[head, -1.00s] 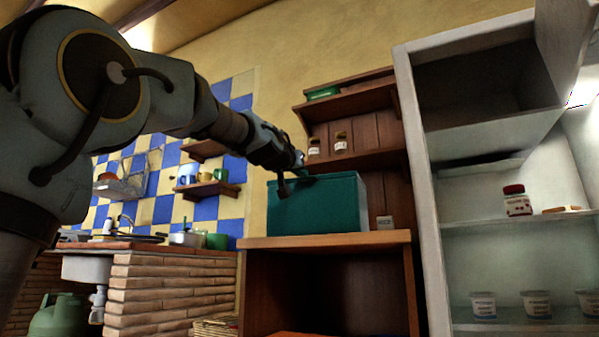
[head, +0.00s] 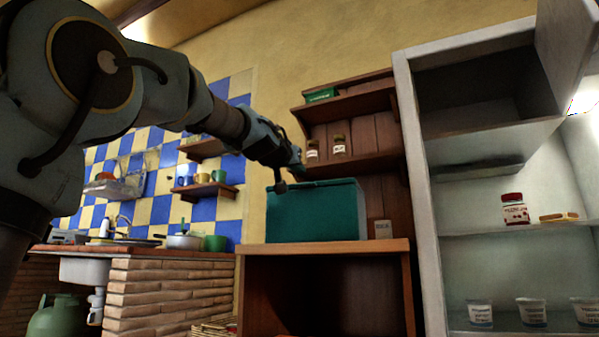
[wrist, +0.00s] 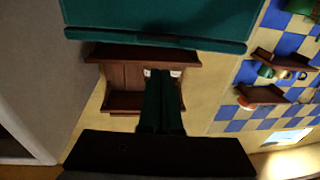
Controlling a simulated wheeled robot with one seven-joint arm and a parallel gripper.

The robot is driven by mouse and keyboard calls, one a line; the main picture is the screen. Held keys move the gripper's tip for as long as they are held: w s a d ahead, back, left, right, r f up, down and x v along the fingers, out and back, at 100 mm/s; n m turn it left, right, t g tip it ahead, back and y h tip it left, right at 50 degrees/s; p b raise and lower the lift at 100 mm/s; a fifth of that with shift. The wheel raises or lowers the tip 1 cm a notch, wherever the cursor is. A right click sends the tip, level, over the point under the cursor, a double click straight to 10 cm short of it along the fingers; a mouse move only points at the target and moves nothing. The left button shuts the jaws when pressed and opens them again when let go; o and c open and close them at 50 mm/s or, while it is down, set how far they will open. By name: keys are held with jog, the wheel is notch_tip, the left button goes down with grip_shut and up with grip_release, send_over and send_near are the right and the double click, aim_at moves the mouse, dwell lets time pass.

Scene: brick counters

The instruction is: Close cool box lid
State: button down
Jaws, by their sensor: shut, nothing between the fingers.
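The teal cool box (head: 315,213) stands upright on top of a wooden cabinet. Its lid (head: 325,182) shows as a thin rim along the top and looks down flat; I cannot tell whether it is fully seated. My gripper (head: 291,181) is at the box's upper left edge, shut and empty. From the head view I cannot tell whether it touches the lid. In the wrist view, which is upside down, the box's teal side and rim (wrist: 155,38) fill the top. My closed dark fingers (wrist: 160,85) point towards the rim, with a gap seen between.
A wooden shelf (head: 350,160) with two jars is behind the box. A small carton (head: 383,229) stands to its right on the cabinet top (head: 330,246). An open white fridge (head: 418,200) is at the right. A brick counter (head: 170,290) is at the left.

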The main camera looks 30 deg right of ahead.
jog(key=s+a+f+b, duration=0.4)
jog(key=f+b, duration=0.1)
jog(key=shift+s+a+f, duration=0.15)
jog(key=shift+s+a, duration=0.15)
jog(key=shift+a, duration=0.05)
jog(key=w+a+f+n+g+y+p, duration=0.1)
jog(key=w+a+f+y+p, duration=0.1)
jog(key=w+a+f+p, duration=0.3)
jog(key=w+f+n+y+p, duration=0.1)
jog(key=w+f+y, duration=0.15)
jog(key=f, duration=0.55)
jog(key=a+f+n+g+y+p, duration=0.25)
jog(key=a+f+y+p, duration=0.2)
jog(key=a+f, duration=0.8)
jog(key=s+a+f+n+g+y+p, duration=0.4)
jog(key=s+a+f+g+p, duration=0.45)
jog(key=s+a+f, duration=0.9)
notch_tip(320, 180, up, 37)
jog(key=p, duration=3.8)
jog(key=shift+s+t, duration=0.3)
jog(key=shift+s, duration=0.1)
